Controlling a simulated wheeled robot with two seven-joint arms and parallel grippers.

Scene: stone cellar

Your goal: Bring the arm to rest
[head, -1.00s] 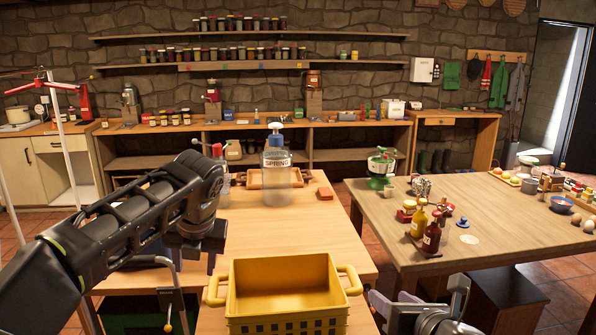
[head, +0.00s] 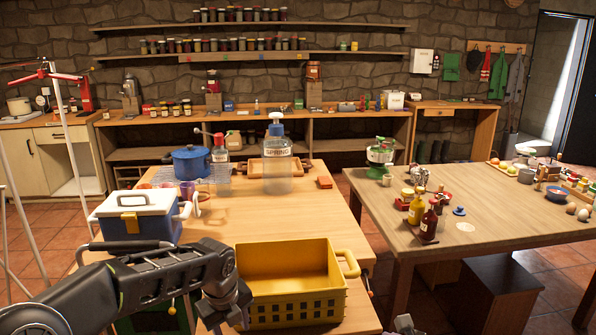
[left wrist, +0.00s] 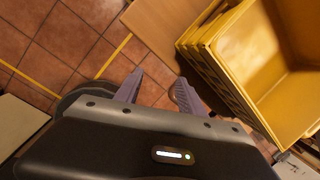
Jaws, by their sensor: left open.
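My left arm comes in low from the left in the head view. My left gripper (head: 232,308) hangs at the left side of the yellow crate (head: 290,312), near the table's front. In the left wrist view the two fingers (left wrist: 158,90) are apart with nothing between them. They point down past the table edge towards the tiled floor, with the yellow crate (left wrist: 215,60) beside them. Only a small tip of my right gripper (head: 404,323) shows at the bottom edge of the head view.
A blue and white cooler box (head: 140,222) stands on the wooden table (head: 310,215), behind my left arm. Behind it are a blue pot (head: 192,161) and a pump bottle (head: 277,165). A second table (head: 480,200) with bottles and bowls stands to the right.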

